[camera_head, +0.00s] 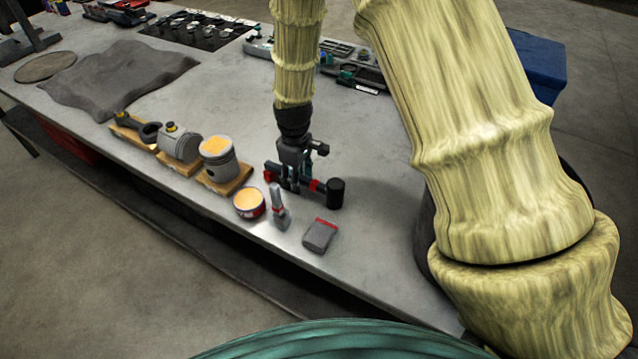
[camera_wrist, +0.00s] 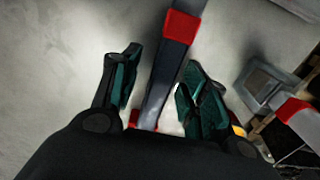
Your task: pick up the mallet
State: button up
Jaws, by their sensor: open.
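The mallet (camera_head: 336,193) lies on the grey workbench near its front edge. Its black head is at the right, and its dark handle with red bands runs left beneath my gripper (camera_head: 290,185). In the wrist view the handle (camera_wrist: 163,85) passes between the two teal-padded fingers of my gripper (camera_wrist: 161,65), with a red band near the top. The fingers are open, one on each side of the handle, with a visible gap on both sides. The mallet head is not clearly visible in the wrist view.
Pistons on wooden boards (camera_head: 226,182) are to the left.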

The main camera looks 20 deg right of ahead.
jog(key=shift+f, duration=0.4)
jog(key=shift+c, duration=0.4)
grip_shut()
jog(key=shift+r, duration=0.1)
jog(key=shift+r+b, duration=1.4)
jog(key=shift+r, duration=3.55)
